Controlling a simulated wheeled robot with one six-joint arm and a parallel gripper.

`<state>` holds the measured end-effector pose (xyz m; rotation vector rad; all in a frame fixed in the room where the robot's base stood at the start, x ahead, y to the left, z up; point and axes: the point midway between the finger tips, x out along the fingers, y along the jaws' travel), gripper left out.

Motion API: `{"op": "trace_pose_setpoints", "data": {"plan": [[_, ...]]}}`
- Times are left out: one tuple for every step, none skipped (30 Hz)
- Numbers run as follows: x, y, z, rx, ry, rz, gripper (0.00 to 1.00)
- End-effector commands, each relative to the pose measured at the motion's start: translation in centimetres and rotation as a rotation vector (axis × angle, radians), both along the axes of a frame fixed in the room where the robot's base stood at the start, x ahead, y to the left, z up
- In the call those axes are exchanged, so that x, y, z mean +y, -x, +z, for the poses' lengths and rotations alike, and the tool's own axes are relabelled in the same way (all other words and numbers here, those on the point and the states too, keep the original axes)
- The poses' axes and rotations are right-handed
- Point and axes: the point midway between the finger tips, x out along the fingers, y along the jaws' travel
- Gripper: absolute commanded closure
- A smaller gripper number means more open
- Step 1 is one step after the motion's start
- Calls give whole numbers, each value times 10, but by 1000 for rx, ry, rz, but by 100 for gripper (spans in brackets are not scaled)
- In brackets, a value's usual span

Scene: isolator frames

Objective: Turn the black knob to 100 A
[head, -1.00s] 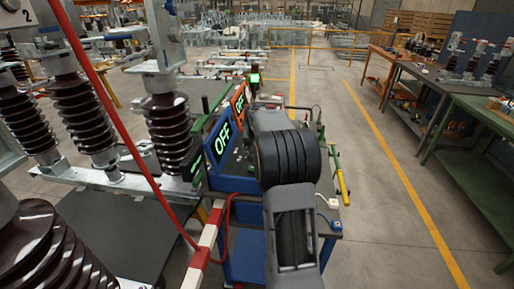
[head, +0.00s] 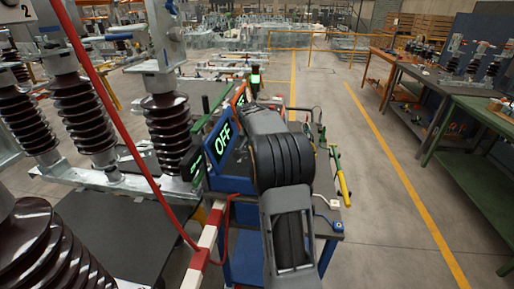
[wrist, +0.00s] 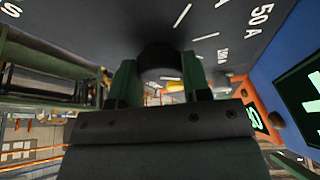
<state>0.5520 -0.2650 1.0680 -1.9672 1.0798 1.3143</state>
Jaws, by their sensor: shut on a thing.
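The black knob (wrist: 160,57) shows in the wrist view between the two green fingers of my gripper (wrist: 160,82). The fingers are shut on its sides. White tick marks and lettering, including "50 A", lie on the dark dial panel (wrist: 228,35) around the knob. In the head view my own arm hides the knob and the gripper.
A blue panel with a lit "OFF" display (head: 222,139) stands left of my arm, and an orange panel (head: 239,97) is behind it. A red-and-white barrier bar (head: 207,240) and brown ribbed insulators (head: 170,130) are at left.

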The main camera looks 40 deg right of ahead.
Motion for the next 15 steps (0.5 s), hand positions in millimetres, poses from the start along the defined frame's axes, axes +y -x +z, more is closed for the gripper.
{"op": "trace_pose_setpoints", "data": {"plan": [[0,0,1,-3,-1,-1,80],[0,0,1,-3,-1,-1,80],[0,0,1,-3,-1,-1,80],[0,0,1,-3,-1,-1,80],[0,0,1,-3,-1,-1,80],[0,0,1,-3,-1,-1,56],[0,0,1,-3,-1,-1,53],[0,0,1,-3,-1,-1,50],[0,0,1,-3,-1,-1,46],[0,0,1,-2,0,0,43],[0,0,1,-2,0,0,40],[0,0,1,-2,0,-1,36],[0,0,1,-2,0,-1,34],[0,0,0,-1,-1,-1,31],[0,0,0,-1,-1,-1,31]]}}
